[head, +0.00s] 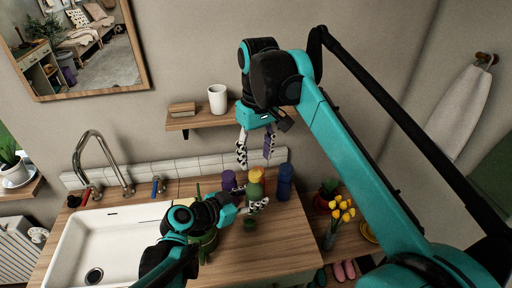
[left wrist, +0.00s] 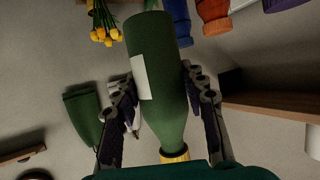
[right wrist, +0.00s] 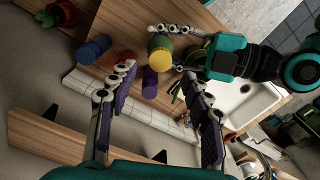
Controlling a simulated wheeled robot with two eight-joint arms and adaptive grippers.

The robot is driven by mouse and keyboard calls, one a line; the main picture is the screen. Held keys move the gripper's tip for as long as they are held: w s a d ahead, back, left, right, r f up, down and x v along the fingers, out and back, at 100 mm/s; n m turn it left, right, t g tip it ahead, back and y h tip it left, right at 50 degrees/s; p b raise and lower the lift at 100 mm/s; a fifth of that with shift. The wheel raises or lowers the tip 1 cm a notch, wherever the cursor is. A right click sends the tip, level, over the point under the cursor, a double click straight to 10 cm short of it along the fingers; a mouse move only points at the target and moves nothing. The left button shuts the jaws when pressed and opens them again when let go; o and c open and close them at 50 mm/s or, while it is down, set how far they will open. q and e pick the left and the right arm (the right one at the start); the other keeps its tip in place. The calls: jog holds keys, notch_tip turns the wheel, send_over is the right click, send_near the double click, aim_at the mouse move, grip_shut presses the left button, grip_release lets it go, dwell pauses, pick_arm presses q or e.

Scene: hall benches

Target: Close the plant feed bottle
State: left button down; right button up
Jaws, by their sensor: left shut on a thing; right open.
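My left gripper (head: 248,199) is shut on the bottle, with a finger on each side. My right gripper (head: 255,155) is open and empty, pointing down above the cap and apart from it.
A purple bottle (head: 229,181) stands left of the green bottle and a blue one (head: 285,182) right. The sink (head: 75,245) lies left. A shelf (head: 190,121) with a white cup (head: 217,98) is behind. Yellow flowers (head: 342,213) stand right.

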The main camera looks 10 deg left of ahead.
aim_at(255, 173)
notch_tip(255, 173, down, 6)
jog(key=shift+r, duration=0.15)
dwell(0.3)
grip_shut()
jog(key=shift+o, duration=0.3)
grip_release()
jog(key=shift+r, duration=0.1)
